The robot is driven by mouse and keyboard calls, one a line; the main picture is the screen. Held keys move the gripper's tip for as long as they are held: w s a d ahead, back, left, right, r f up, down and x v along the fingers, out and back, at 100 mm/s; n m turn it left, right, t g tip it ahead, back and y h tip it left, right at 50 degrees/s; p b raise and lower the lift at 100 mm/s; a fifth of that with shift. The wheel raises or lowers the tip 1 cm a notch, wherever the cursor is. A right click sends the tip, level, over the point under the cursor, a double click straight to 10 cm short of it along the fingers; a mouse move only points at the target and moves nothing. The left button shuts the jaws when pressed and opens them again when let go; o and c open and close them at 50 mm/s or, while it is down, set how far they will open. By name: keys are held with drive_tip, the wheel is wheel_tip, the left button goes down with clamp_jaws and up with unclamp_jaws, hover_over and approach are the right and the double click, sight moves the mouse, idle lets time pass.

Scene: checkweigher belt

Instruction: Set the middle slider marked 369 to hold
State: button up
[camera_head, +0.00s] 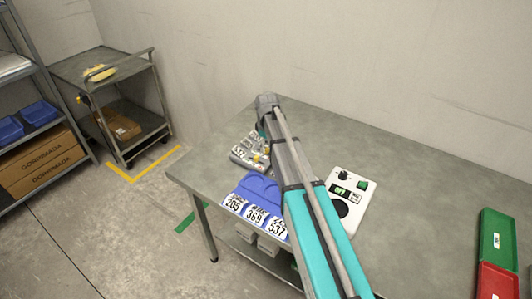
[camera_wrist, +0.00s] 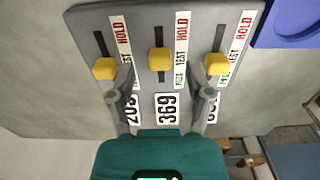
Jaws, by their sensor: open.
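The grey slider panel (camera_wrist: 138,30) has three yellow knobs in vertical slots, with red HOLD at the top of each scale, TEST below it and green lettering at the bottom. The middle knob (camera_wrist: 159,60) is above the 369 plate (camera_wrist: 167,108), beside TEST, well below HOLD. The left knob (camera_wrist: 105,68) and right knob (camera_wrist: 217,64) sit slightly lower in the picture. My gripper (camera_wrist: 164,92) is open, its fingers apart on either side of the 369 plate, below the middle knob and not closed on it. In the head view the panel (camera_head: 240,158) is partly hidden by my arm.
A white control box (camera_head: 359,208) stands right of my arm. Green (camera_head: 498,240) and red (camera_head: 495,282) bins are far right.

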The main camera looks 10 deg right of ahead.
drive_tip(key=shift+f+b, duration=0.55)
drive_tip(key=shift+f, duration=0.25)
clamp_jaws()
